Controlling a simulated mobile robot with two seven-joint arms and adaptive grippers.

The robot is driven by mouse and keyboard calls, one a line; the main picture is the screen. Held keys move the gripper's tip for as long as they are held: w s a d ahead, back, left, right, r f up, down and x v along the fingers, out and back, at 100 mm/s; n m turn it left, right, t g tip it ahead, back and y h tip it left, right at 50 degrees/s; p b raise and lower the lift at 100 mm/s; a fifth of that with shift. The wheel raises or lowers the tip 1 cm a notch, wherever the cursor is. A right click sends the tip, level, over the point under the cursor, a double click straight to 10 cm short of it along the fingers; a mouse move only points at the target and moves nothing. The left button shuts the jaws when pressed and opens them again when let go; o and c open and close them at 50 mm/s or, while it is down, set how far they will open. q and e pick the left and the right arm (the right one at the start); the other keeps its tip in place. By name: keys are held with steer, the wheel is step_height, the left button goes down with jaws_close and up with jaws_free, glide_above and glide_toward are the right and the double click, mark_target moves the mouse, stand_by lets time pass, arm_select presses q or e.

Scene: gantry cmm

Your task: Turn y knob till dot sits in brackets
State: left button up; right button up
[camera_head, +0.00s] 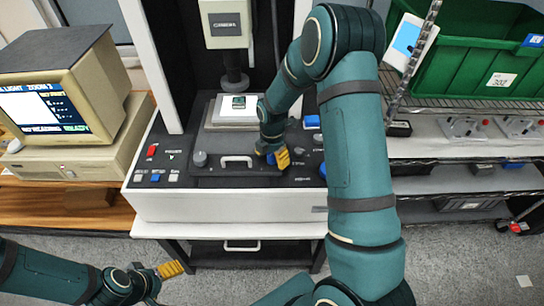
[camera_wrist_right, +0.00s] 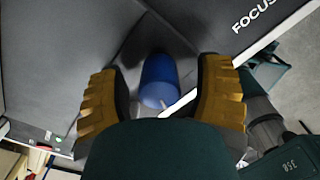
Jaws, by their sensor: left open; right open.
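A blue knob (camera_wrist_right: 158,80) stands on the dark panel between the two yellow fingers of my right gripper (camera_wrist_right: 162,98), which is open. I cannot tell whether either finger touches it. In the head view my right gripper (camera_head: 283,158) is over the right half of the machine's control panel (camera_head: 215,180), hiding part of it. No letter for the y knob is readable. The monitor (camera_head: 45,108) at the left shows coloured text, but no dot or brackets can be made out. My left gripper (camera_head: 170,269) is open and empty, low at the left, away from the panel.
A grey knob (camera_head: 200,158) and a white handle (camera_head: 236,161) are on the panel's left and middle. A white stage (camera_head: 234,109) with a small dark part sits under the machine's head (camera_head: 226,22). A green crate (camera_head: 480,60) rests on the shelf at right.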

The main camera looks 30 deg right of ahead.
jaws_close()
